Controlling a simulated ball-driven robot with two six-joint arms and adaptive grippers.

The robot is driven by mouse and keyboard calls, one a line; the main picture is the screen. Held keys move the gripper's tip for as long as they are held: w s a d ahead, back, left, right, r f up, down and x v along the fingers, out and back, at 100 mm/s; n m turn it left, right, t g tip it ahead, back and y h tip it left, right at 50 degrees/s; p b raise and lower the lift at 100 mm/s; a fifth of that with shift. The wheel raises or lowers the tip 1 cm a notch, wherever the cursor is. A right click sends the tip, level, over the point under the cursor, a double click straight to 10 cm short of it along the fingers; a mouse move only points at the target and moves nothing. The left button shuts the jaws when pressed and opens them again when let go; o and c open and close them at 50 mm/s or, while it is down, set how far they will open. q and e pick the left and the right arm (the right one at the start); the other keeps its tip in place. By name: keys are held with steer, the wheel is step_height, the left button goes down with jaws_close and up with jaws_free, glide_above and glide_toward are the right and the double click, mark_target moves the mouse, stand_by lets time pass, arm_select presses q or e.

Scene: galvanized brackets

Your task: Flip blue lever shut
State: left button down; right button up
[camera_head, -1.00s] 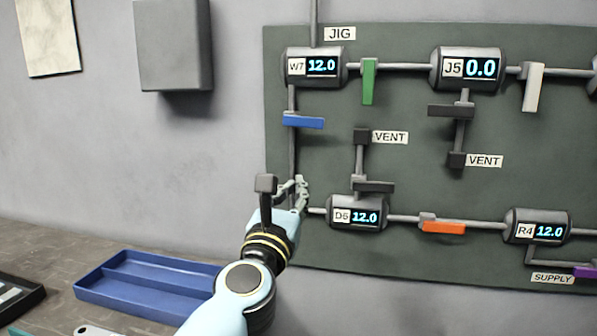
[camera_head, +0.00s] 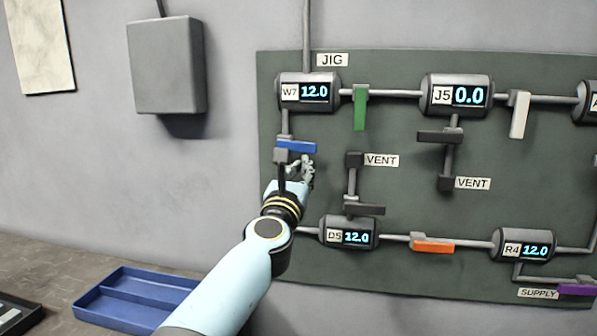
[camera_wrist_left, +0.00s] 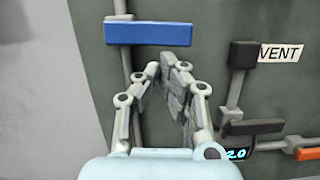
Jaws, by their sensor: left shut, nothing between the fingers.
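The blue lever (camera_head: 297,146) sits level, across the vertical pipe below the W7 gauge (camera_head: 308,92), which reads 12.0. It also shows in the left wrist view (camera_wrist_left: 148,34), near the top. My left gripper (camera_head: 306,163) is just below the lever's right part in the head view. In the left wrist view its fingertips (camera_wrist_left: 166,66) are under the lever, with a small gap in the picture; whether they touch it I cannot tell. The fingers are shut and empty. My right gripper is not in view.
On the dark panel are a green lever (camera_head: 360,106) and a white lever (camera_head: 519,114) hanging down, and an orange lever (camera_head: 433,245) lying level. The D5 gauge (camera_head: 347,233) is below my gripper. A blue tray (camera_head: 140,300) lies on the bench at left.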

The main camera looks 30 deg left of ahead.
arm_select(q)
steer(key=shift+d+r+n, duration=0.25)
steer(key=shift+r+n, duration=0.4)
steer(key=shift+n, duration=0.15)
